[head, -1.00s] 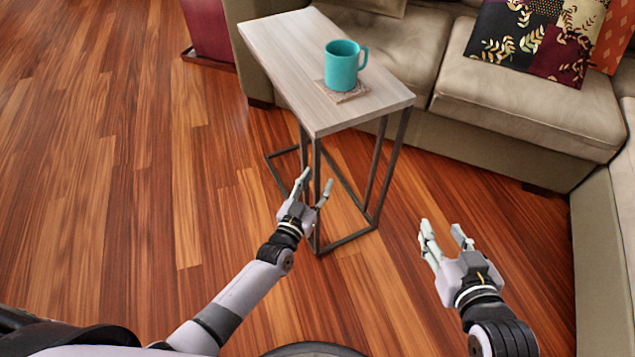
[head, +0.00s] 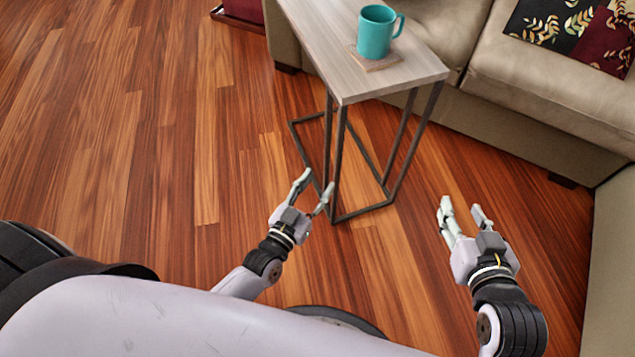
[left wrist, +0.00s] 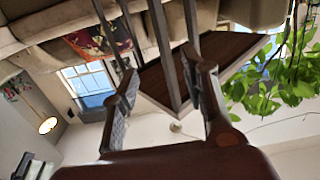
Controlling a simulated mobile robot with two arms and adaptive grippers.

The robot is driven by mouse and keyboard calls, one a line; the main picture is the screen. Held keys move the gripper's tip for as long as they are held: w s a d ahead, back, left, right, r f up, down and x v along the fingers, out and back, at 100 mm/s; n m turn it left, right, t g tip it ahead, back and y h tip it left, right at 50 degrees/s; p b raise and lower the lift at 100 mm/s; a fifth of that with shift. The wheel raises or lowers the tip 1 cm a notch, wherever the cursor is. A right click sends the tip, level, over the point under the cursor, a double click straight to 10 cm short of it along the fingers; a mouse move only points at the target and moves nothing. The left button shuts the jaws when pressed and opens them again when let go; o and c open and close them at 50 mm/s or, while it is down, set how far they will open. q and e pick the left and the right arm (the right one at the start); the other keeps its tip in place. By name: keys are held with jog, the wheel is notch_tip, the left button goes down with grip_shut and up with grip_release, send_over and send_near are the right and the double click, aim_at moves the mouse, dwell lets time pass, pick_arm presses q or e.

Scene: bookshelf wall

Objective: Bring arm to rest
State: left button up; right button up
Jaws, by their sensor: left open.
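My left gripper (head: 314,190) is open and empty in the head view, in front of the side table's near legs and below its top. Its open fingers also show in the left wrist view (left wrist: 160,95), with nothing between them but the table's underside and legs farther off. My right gripper (head: 463,218) is open and empty at the right, over the wooden floor. Neither gripper appears to hold anything.
A side table (head: 325,45) with a thin metal frame stands ahead. A teal mug (head: 374,35) sits on a coaster (head: 374,61) on it. A beige sofa (head: 545,75) runs behind and along the right. The wooden floor (head: 120,130) at left is clear.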

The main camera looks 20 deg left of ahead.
dwell(0.3)
